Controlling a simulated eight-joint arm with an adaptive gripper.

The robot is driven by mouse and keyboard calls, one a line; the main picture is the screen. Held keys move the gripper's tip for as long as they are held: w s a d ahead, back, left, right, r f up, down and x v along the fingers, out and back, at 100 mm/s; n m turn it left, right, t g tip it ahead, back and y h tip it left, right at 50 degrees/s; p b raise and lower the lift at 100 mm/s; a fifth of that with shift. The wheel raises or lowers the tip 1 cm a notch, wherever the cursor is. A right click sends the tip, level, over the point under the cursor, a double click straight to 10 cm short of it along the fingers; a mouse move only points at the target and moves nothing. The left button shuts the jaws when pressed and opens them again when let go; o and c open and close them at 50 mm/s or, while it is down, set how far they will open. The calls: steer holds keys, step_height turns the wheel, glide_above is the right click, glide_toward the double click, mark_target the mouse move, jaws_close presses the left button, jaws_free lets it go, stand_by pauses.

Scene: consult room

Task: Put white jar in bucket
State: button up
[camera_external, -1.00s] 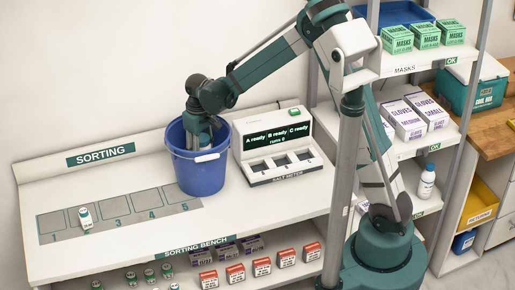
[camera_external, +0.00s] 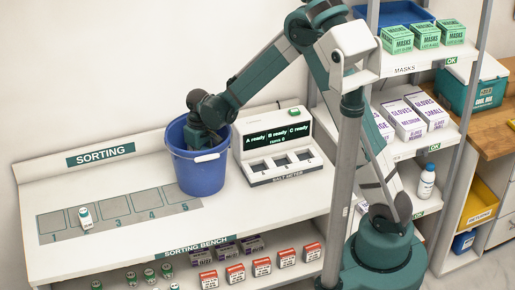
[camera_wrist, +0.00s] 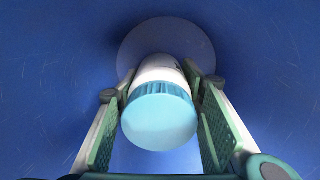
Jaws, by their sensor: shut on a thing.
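The blue bucket (camera_external: 198,176) stands on the white sorting bench, left of the salt meter. My gripper (camera_wrist: 160,84) is inside the bucket, pointing down; in the external view the bucket wall hides its fingers. In the wrist view the fingers are shut on the white jar (camera_wrist: 158,112), which has a light blue lid facing the camera. The bucket's blue inner wall (camera_wrist: 60,60) surrounds the jar, and a paler round patch shows behind it. I cannot tell whether the jar touches the bucket floor.
The salt meter (camera_external: 283,155) stands close to the bucket's right. The bucket's white handle grip (camera_external: 207,157) hangs in front. The bench front is clear.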

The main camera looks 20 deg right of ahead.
steer(key=shift+f, duration=1.1)
steer(key=shift+f, duration=0.15)
steer(key=o, duration=0.9)
steer(key=shift+r, duration=6.15)
